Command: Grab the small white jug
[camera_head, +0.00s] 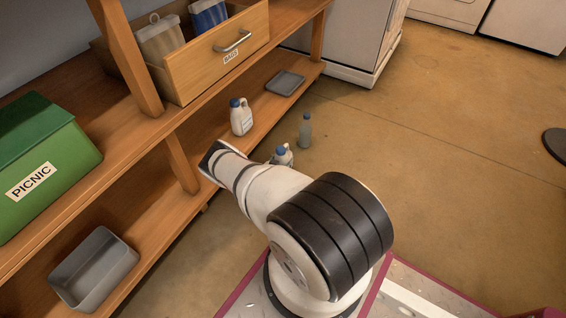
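A white jug with a blue cap (241,120) stands upright on the lower wooden shelf, with a handle on its side. A second white container with a blue cap (284,157) stands lower and nearer, apparently on the floor, partly hidden behind my arm. I cannot tell for certain which one is the small white jug. My arm reaches from the bottom middle up and left, its far end beside and below the shelf jug, with a gap between them. My gripper's fingers do not show; the arm hides that part.
A grey-blue bottle (305,131) stands on the floor right of the shelf. A grey tray (285,82) and a grey bin (94,270) are on the lower shelf. An open drawer (220,58) and a green picnic box (44,160) are above. Floor at right is mostly clear.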

